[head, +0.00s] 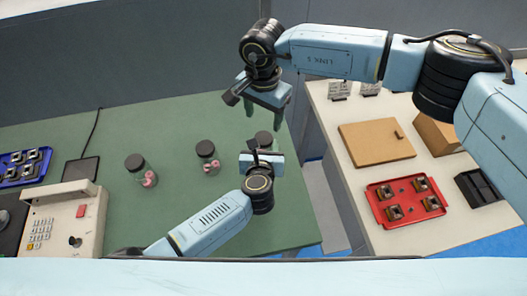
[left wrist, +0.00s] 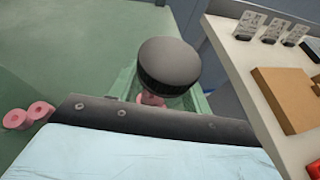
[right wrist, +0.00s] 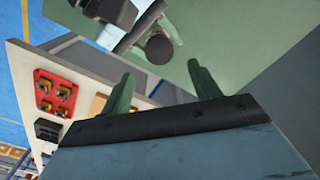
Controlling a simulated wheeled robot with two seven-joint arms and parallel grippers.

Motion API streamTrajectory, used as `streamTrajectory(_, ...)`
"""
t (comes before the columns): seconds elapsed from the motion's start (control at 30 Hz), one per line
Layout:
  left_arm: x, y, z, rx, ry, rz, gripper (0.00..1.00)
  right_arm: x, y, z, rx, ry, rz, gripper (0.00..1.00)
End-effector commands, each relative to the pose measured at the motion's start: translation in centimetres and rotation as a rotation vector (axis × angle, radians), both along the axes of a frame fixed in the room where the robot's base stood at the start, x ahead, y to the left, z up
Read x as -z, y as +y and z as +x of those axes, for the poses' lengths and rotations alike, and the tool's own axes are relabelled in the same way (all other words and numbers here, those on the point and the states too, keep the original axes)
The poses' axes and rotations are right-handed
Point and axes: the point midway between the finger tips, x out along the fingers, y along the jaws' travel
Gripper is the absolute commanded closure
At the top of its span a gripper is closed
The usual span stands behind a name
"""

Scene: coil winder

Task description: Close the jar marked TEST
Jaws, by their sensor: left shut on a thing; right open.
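A jar with a black lid (head: 263,139) stands near the right edge of the green table. In the left wrist view its black lid (left wrist: 168,64) shows large, with pink (left wrist: 150,98) below it. My left gripper (head: 262,156) is shut on this jar, with a finger on each side below the lid. Whether the lid is seated or loose I cannot tell. My right gripper (head: 264,112) is open and empty above the jar; the dark round top (right wrist: 160,48) shows beyond its fingers. Two other dark-lidded jars (head: 140,170) (head: 208,158) hold pink coils. No TEST marking is readable.
A beige keypad machine (head: 62,218) and a blue tray (head: 24,168) are at the left of the green table. The pale right-hand table holds a cardboard box (head: 376,142), a red tray (head: 405,200) and a black bin (head: 480,187). A gap separates the tables.

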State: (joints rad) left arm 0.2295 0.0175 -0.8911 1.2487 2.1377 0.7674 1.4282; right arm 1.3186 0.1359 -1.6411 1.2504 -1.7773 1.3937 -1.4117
Motion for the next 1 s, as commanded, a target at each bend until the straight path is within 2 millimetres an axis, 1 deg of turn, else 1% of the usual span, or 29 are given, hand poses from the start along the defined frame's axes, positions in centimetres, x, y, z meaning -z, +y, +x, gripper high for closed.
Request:
streamTrajectory(0.3, 0.0, 0.0, 0.0, 0.0, 0.001, 0.0, 1.0, 4.8, 0.0, -0.1, 0.002, 0.003, -0.002, 0.38)
streamTrajectory(0.5, 0.0, 0.0, 0.0, 0.0, 0.001, 0.0, 1.0, 7.0, 0.0, -0.1, 0.002, 0.001, 0.0, 0.38)
streamTrajectory(0.63, 0.0, 0.0, 0.0, 0.0, 0.0, 0.0, 1.0, 7.5, 0.0, 0.0, 0.0, -0.001, -0.001, 0.38)
streamTrajectory(0.87, 0.0, 0.0, 0.0, 0.0, 0.0, 0.0, 1.0, 7.5, 0.0, 0.0, 0.0, -0.001, -0.001, 0.38)
streamTrajectory(0.9, 0.0, 0.0, 0.0, 0.0, 0.0, 0.0, 1.0, 7.5, 0.0, 0.0, 0.001, -0.001, -0.001, 0.39)
streamTrajectory(1.0, 0.0, 0.0, 0.0, 0.0, 0.0, 0.0, 1.0, 7.5, 0.0, 0.0, 0.001, 0.0, 0.0, 0.52)
